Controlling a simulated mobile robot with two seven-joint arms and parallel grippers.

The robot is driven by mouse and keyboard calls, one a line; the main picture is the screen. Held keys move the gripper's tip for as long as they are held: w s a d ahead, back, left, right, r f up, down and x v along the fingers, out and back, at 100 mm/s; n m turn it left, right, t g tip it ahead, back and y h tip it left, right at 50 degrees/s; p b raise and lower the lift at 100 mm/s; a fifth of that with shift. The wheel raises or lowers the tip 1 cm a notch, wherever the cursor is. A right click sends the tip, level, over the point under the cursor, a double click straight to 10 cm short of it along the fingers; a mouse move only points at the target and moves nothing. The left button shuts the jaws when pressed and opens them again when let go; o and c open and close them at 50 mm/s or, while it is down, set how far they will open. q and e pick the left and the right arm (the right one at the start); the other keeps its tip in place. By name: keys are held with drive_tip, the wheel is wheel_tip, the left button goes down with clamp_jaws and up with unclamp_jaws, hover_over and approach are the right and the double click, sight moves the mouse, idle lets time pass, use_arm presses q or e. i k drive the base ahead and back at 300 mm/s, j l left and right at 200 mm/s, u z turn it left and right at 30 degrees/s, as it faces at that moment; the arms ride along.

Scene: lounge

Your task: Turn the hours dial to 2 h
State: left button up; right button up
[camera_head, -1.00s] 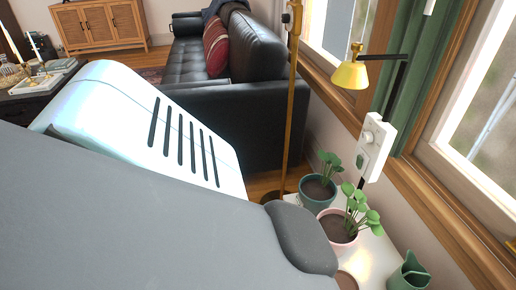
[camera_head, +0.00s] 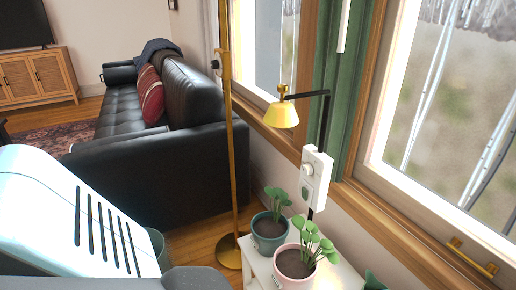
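A white box (camera_head: 316,178) with a round dial (camera_head: 308,169) on its front is at the window, above the potted plants. A dark green part (camera_head: 305,188) sits below the dial. The markings on the dial are too small to read, so I cannot tell its setting. Neither of my grippers is in view. Part of my own arm or body shows along the lower left, apart from the box.
Two potted plants, one in a teal pot (camera_head: 268,232) and one in a pink pot (camera_head: 294,266), stand on a white table (camera_head: 342,272) below the box. A brass floor lamp (camera_head: 231,170) stands left of them. A black sofa (camera_head: 160,165) is behind.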

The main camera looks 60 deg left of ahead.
sight(306, 169)
drive_tip(key=u, duration=1.25)
